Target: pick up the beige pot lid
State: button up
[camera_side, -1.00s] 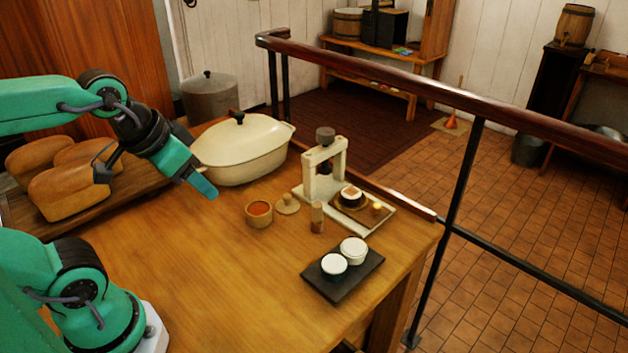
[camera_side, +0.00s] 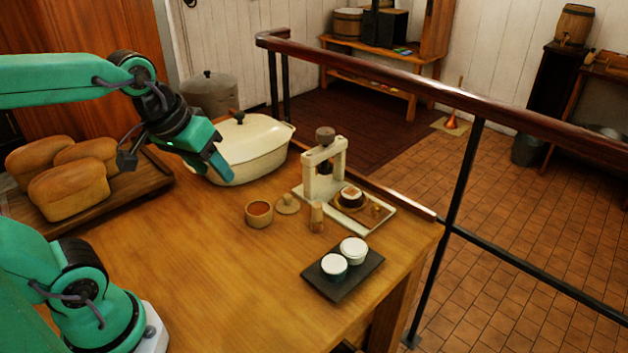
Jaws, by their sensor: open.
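A small beige lid with a round knob (camera_side: 288,205) lies on the wooden table, just right of a small brown pot with orange-red contents (camera_side: 259,214). My gripper (camera_side: 174,168) is open and empty, up and left of the lid, in the air between the bread and the large pot. Its dark finger is on the left and its green jaw on the right. The green jaw overlaps the left end of a large cream oval pot (camera_side: 258,160) in the picture; I cannot tell whether they touch. The small lid is fully visible.
A cream press (camera_side: 323,172) and a small wooden cylinder (camera_side: 317,217) stand right of the lid. A dark tray (camera_side: 346,288) holds two white-topped cups. Loaves (camera_side: 68,188) sit on a wooden board at left. The table's front middle is clear.

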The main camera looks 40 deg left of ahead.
jog(key=w+a+n+g, duration=0.1)
jog(key=w+a+n, duration=0.1)
jog(key=w+n, duration=0.5)
jog(key=n+g, duration=0.4)
jog(key=n, duration=1.2)
send_over(287, 196)
jog(key=f, duration=1.5)
jog(key=shift+d+f, duration=0.1)
jog(key=shift+d, duration=0.1)
jog(key=shift+w+a+f+n, duration=0.1)
jog(key=shift+f+n, duration=0.2)
jog(key=shift+n, duration=0.1)
jog(key=shift+f, duration=1.3)
jog(key=shift+f, duration=0.1)
jog(key=shift+a+f, duration=0.15)
jog(key=shift+f, duration=2.35)
